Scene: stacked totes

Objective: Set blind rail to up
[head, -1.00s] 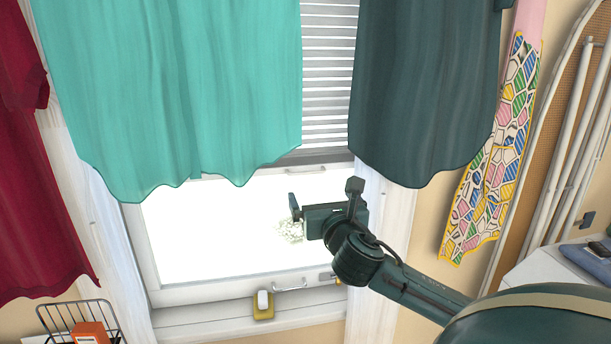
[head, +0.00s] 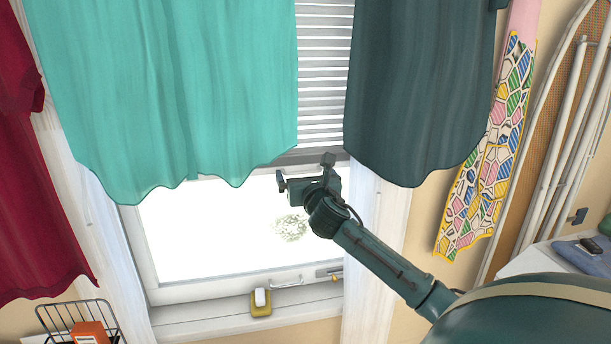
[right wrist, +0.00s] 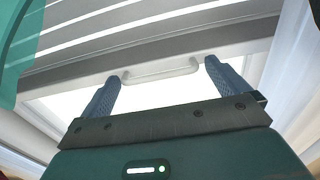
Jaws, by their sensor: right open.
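The blind's grey bottom rail (head: 290,157) hangs below white slats (head: 322,75), between two hanging cloths, near the top of the bright window pane. It also shows in the right wrist view as a grey band (right wrist: 150,55). A pale bar handle (right wrist: 160,70) sits just below that band. My right gripper (head: 305,168) is open and empty, just below the rail in the head view. In the right wrist view its two blue fingers (right wrist: 162,72) stand apart, one near each end of the handle. I cannot tell whether they touch it. My left gripper is not in view.
A teal cloth (head: 170,90) hangs left of the slats and a dark cloth (head: 420,90) right. A wire basket (head: 75,318) stands low left. An ironing board (head: 540,140) leans right.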

